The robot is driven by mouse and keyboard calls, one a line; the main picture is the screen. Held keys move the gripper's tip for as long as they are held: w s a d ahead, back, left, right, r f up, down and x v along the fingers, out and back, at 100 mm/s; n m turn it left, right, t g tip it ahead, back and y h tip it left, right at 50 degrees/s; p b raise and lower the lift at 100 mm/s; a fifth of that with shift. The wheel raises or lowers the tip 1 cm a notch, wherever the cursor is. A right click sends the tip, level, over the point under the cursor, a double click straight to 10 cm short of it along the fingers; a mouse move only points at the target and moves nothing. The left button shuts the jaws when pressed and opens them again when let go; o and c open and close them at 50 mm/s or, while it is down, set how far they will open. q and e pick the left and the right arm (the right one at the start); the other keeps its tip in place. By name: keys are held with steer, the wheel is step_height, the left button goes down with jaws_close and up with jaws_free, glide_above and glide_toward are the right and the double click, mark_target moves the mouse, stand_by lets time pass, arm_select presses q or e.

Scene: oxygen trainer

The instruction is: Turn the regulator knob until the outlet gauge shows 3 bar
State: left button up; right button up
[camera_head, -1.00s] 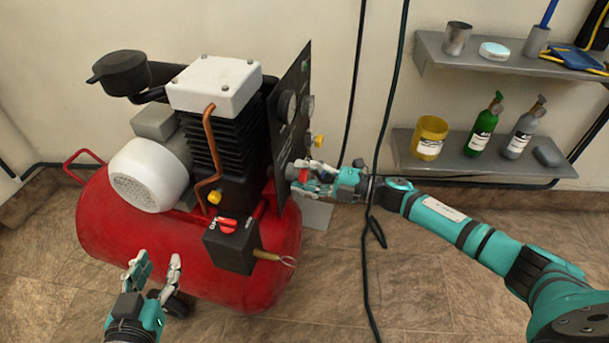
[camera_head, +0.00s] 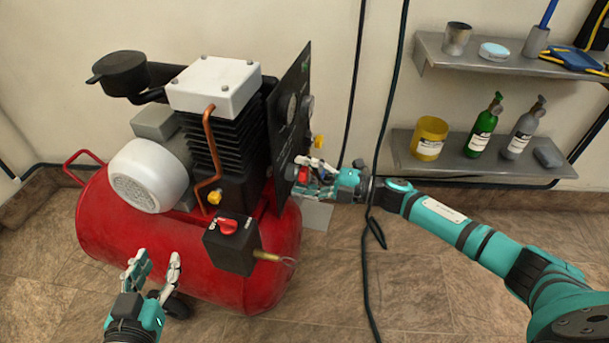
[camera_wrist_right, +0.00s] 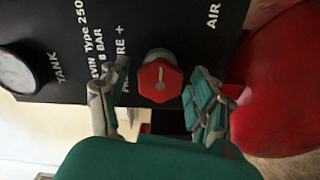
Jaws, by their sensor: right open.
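The red regulator knob (camera_wrist_right: 160,80) sits on the black panel (camera_wrist_right: 200,25) in the right wrist view, with a pale pointer line on its face. My right gripper (camera_wrist_right: 160,108) is open, its fingers on either side of the knob and apart from it. In the head view my right gripper (camera_head: 312,176) is at the panel's edge. Two gauges (camera_head: 290,108) show on the panel edge-on, and their readings cannot be made out. My left gripper (camera_head: 152,275) is open and empty before the red tank.
Dark cables (camera_head: 378,150) hang near my right forearm. Wall shelves (camera_head: 470,165) with bottles and a yellow cup are at the right.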

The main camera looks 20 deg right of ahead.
steer(key=v, duration=1.2)
